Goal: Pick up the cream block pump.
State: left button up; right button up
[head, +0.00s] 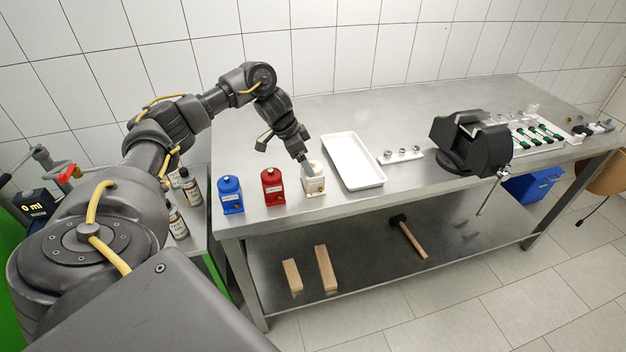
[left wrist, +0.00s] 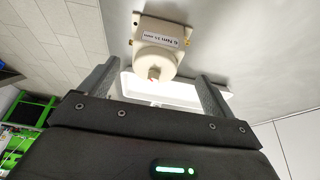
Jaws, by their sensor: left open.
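The cream block pump (head: 315,184) stands upright on the steel workbench, to the right of the red pump. My left gripper (head: 308,165) is at the top of the cream pump in the head view and partly covers it. In the left wrist view the cream pump (left wrist: 158,50) lies ahead, with its label and brass fittings showing. The left gripper (left wrist: 153,78) is open there, with one finger to each side of the pump's rounded top. I cannot tell whether a finger touches the pump. My right gripper is not in view.
A red pump (head: 273,187) and a blue pump (head: 230,195) stand left of the cream pump. A white tray (head: 378,181) lies close on its right. A black vise (head: 470,145) stands further right. The steel bench (head: 300,115) is clear behind the pumps.

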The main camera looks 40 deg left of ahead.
pick_arm(q)
jog(key=shift+d+f+p, duration=0.25)
jog(key=shift+f+p, duration=0.1)
jog(key=p+x, duration=0.1)
jog(key=x, duration=0.2)
jog(key=shift+w+d+f, duration=0.25)
jog(key=shift+w+f, duration=0.15)
jog(key=shift+f, duration=0.3)
jog(key=c, duration=1.4)
jog(key=shift+r, duration=0.1)
jog(key=shift+c, duration=0.7)
